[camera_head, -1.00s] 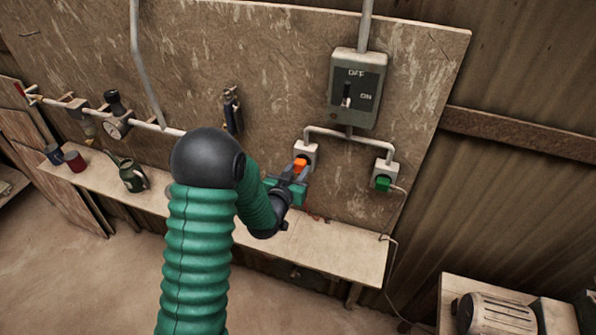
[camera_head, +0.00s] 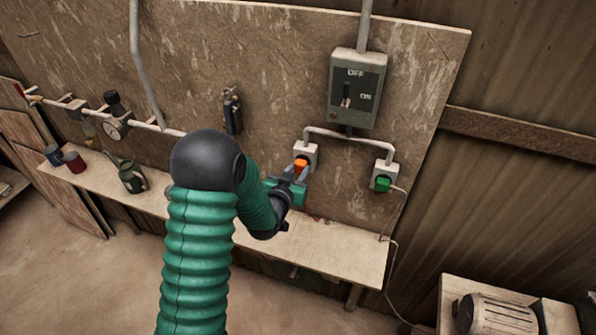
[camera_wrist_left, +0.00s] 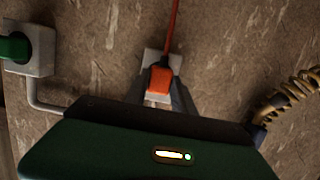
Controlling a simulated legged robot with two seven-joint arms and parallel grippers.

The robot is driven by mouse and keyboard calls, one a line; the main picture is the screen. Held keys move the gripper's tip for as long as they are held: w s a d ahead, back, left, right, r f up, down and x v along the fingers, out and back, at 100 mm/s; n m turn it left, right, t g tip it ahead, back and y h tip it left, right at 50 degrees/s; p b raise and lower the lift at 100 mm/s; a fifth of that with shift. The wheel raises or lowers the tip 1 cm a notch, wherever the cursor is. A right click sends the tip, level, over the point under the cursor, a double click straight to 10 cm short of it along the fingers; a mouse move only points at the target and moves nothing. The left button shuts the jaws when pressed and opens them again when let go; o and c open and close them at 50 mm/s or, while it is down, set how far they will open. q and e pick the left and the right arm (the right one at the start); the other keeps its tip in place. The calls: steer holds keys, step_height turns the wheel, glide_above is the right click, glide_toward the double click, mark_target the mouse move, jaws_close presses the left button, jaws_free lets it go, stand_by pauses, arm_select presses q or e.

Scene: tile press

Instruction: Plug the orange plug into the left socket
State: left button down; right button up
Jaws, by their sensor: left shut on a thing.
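The orange plug (camera_head: 300,165) is between the fingers of my left gripper (camera_head: 297,171), right at the left socket (camera_head: 311,152) on the board. My left gripper is shut on the plug. In the left wrist view the orange plug (camera_wrist_left: 161,79) lies against the pale socket box (camera_wrist_left: 150,57), with a red cord running up from it. I cannot tell how deep the plug sits in the socket. My right gripper is not in view.
A green plug (camera_head: 382,183) sits in the right socket (camera_head: 390,170). Above is a switch box (camera_head: 357,88) marked OFF and ON. A bench (camera_head: 330,252) below holds mugs and a green can (camera_head: 132,177). A machine (camera_head: 497,315) stands at lower right.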

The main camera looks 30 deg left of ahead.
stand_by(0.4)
arm_select(q)
steer(key=shift+w+a+b, duration=0.1)
steer(key=shift+w+b, duration=0.25)
steer(key=shift+w, duration=0.15)
stand_by(0.3)
steer(key=c, duration=1)
jaws_free()
steer(key=p+v, duration=1.6)
steer(key=v, duration=0.1)
